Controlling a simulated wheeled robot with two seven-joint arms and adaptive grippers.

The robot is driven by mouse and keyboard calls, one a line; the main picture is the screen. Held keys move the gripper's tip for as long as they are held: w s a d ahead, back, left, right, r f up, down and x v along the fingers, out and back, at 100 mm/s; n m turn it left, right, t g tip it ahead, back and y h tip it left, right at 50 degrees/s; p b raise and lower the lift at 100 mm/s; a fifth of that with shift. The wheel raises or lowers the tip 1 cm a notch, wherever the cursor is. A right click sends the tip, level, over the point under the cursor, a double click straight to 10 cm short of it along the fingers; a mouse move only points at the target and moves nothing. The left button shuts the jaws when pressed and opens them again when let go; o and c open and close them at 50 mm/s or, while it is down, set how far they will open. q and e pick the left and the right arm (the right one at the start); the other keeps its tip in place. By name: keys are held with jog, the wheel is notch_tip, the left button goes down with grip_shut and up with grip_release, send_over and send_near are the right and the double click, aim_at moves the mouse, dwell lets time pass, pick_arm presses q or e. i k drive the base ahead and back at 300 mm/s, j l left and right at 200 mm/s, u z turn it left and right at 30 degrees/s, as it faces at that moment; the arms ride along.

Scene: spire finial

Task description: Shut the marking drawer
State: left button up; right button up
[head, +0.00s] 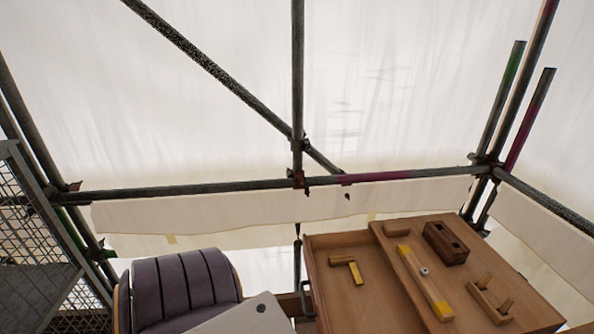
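The marking drawer (325,250) is a shallow wooden drawer at the lower middle of the head view. It stands pulled out to the left from under the wooden top (470,280) of its cabinet. A dark handle (307,298) is on its left front face. A small wood-and-yellow square (355,273) lies inside it. The lower part of the drawer is cut off by the picture's bottom edge. Neither of my grippers shows in this view.
On the cabinet top lie a wooden bar with yellow ends (425,283), a dark slotted block (445,243) and a pronged wooden tool (490,300). A purple padded seat (180,288) stands left of the drawer. Scaffold poles (240,187) and white sheeting stand behind.

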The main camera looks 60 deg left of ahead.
aim_at(365, 289)
jog(key=u, duration=1.65)
